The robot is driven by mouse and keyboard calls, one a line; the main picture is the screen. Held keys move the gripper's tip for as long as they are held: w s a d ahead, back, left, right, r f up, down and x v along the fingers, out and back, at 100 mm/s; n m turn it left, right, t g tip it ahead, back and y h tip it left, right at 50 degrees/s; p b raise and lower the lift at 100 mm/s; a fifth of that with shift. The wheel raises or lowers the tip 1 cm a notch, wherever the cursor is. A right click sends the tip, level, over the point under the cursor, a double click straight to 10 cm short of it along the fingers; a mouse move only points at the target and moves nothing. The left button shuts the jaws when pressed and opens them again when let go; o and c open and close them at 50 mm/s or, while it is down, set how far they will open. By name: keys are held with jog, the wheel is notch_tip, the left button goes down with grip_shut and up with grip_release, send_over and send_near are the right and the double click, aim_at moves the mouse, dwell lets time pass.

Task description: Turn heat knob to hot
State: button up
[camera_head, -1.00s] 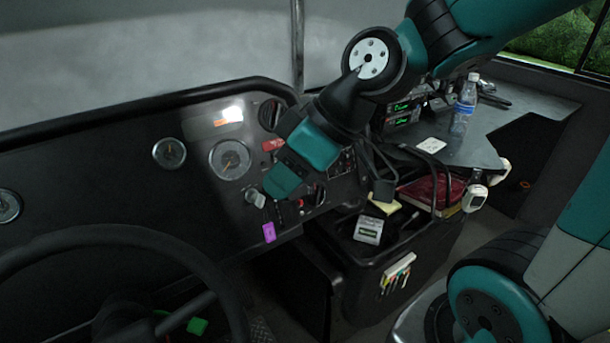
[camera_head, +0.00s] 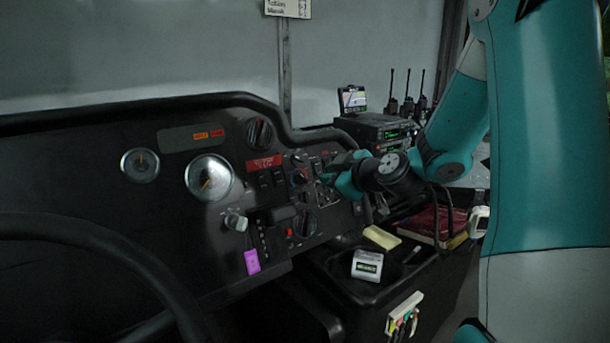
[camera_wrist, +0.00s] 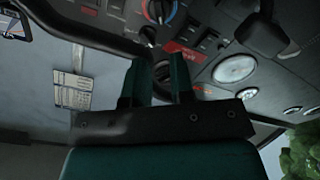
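A dark knob with a red and blue arc (camera_head: 299,178), which looks like the heat knob, is on the dashboard's switch panel. In the wrist view this knob (camera_wrist: 158,10) is cut by the top edge, and its setting cannot be read surely. My gripper (camera_head: 328,176) is just right of the knob in the head view, apart from it as far as I can see. In the wrist view my gripper (camera_wrist: 160,62) has its two fingers spread with an empty gap, and the knob lies beyond the fingertips.
Another dark knob (camera_head: 303,224) sits lower on the panel, and a large round one (camera_head: 259,133) sits above the red display (camera_head: 265,162). A key switch (camera_head: 236,221) and steering wheel (camera_head: 120,265) are to the left. Radio gear (camera_head: 385,130) stands behind my arm.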

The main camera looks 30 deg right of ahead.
aim_at(302, 176)
jog(key=x, duration=1)
jog(key=shift+w+f+p, duration=0.1)
jog(key=shift+w+p, duration=0.2)
jog(key=shift+p, duration=0.05)
grip_shut()
